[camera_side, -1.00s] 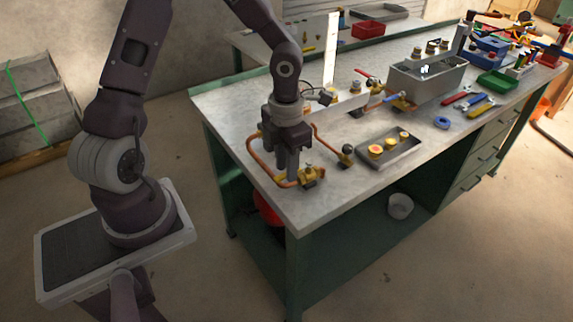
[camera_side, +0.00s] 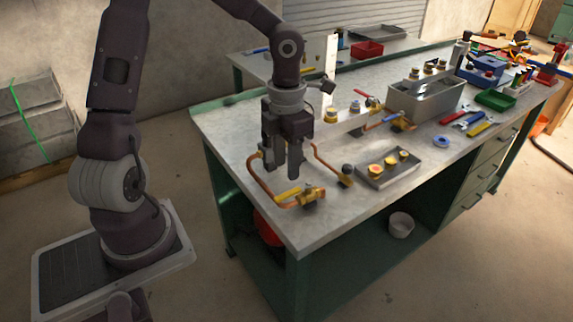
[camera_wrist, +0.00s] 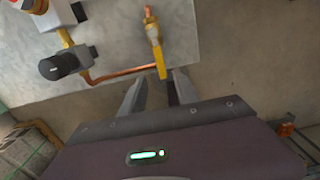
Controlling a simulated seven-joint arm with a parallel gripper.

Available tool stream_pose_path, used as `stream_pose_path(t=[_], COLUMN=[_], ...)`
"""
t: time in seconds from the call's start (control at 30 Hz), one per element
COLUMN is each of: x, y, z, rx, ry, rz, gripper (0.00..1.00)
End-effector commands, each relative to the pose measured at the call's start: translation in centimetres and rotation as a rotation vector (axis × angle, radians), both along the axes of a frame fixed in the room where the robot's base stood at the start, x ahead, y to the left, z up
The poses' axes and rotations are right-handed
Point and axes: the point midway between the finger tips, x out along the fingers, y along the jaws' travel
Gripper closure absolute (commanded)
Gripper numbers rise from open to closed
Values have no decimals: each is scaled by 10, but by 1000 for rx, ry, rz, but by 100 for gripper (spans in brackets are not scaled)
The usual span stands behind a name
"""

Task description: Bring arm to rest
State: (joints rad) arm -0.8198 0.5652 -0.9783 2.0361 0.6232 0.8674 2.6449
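My gripper (camera_side: 287,172) is over the near left end of the workbench, pointing down, with its fingers above the copper pipework. In the wrist view the two fingers of my gripper (camera_wrist: 160,86) are apart and nothing shows between them. A yellow-handled brass valve (camera_side: 305,195) on the copper pipe (camera_side: 258,178) sits just below and in front of the fingers. In the wrist view the yellow handle (camera_wrist: 154,45) lies just beyond the fingertips. It looks apart from them.
A shallow grey tray (camera_side: 400,178) with several brass fittings lies right of the pipework. A grey metal tank (camera_side: 428,100) stands behind it. Wrenches (camera_side: 480,129), a blue tape ring (camera_side: 441,141) and a green bin (camera_side: 495,101) lie farther right. Open air surrounds my gripper above the bench.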

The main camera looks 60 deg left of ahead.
Motion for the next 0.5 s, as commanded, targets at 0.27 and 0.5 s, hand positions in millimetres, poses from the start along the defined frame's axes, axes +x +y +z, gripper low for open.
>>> stream_pose_path(t=[0.27, 0.5], x=[-39, -110], y=[1, -19], z=[38, 108], rx=[184, -108], ry=[-92, -405], rz=[693, 2089], gripper=[63, 63])
